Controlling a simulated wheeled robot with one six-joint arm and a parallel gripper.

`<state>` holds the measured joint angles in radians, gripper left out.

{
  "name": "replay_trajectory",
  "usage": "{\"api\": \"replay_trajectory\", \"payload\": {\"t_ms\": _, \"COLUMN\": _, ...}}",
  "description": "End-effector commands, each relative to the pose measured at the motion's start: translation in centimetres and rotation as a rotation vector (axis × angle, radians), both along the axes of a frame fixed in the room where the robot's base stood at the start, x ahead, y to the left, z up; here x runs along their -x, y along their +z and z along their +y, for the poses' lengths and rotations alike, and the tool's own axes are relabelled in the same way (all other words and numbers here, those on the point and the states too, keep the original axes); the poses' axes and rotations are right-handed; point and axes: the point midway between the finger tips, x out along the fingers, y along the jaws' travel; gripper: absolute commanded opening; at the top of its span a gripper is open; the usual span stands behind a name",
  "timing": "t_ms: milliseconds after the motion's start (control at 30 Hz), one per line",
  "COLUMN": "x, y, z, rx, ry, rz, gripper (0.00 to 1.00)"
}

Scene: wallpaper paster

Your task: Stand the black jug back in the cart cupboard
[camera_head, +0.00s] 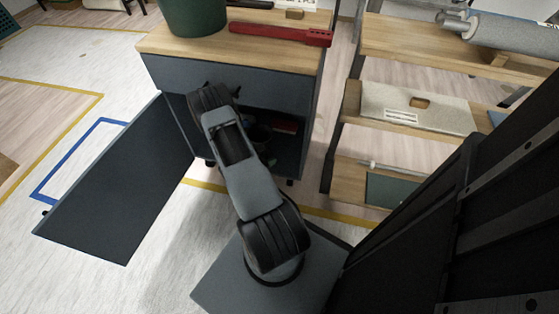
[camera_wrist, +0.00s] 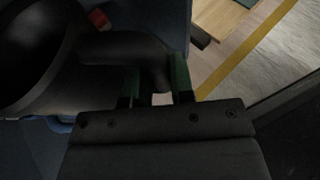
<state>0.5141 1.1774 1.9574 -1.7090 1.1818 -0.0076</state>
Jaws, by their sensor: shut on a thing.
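The cart (camera_head: 245,75) has a wooden top and a grey-blue body. Its cupboard is open, with the door (camera_head: 120,185) swung out to the left. My arm reaches into the dark cupboard opening and hides my gripper in the head view. In the wrist view, the green-tipped fingers of my gripper (camera_wrist: 156,82) are closed around the handle of the black jug (camera_wrist: 40,60). The jug's large round body fills the left of that view. A dark shape inside the cupboard in the head view may be the jug. Whether its base touches the cupboard floor is hidden.
A red item (camera_head: 285,126) lies inside the cupboard, right of my arm. A green bucket (camera_head: 193,15) and a red tool (camera_head: 280,36) stand on the cart top. A wooden shelf rack (camera_head: 425,120) is close on the right. The floor left of the door is clear.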

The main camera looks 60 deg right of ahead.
Motion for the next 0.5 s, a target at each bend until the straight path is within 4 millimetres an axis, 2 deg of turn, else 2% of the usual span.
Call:
{"api": "replay_trajectory", "payload": {"t_ms": 33, "x": -0.2, "y": -0.8, "z": -0.2, "rx": 0.001, "ry": 0.022, "rz": 0.0, "gripper": 0.0}}
{"api": "replay_trajectory", "payload": {"t_ms": 167, "x": -0.3, "y": -1.9, "z": -1.4, "rx": 0.001, "ry": 0.057, "rz": -0.001, "gripper": 0.0}}
{"api": "replay_trajectory", "payload": {"t_ms": 267, "x": 0.0, "y": -3.0, "z": -3.3, "rx": 0.003, "ry": 0.061, "rz": -0.002, "gripper": 0.0}}
{"api": "replay_trajectory", "payload": {"t_ms": 500, "x": 0.9, "y": -5.7, "z": -9.3, "rx": 0.004, "ry": 0.061, "rz": -0.003, "gripper": 0.0}}
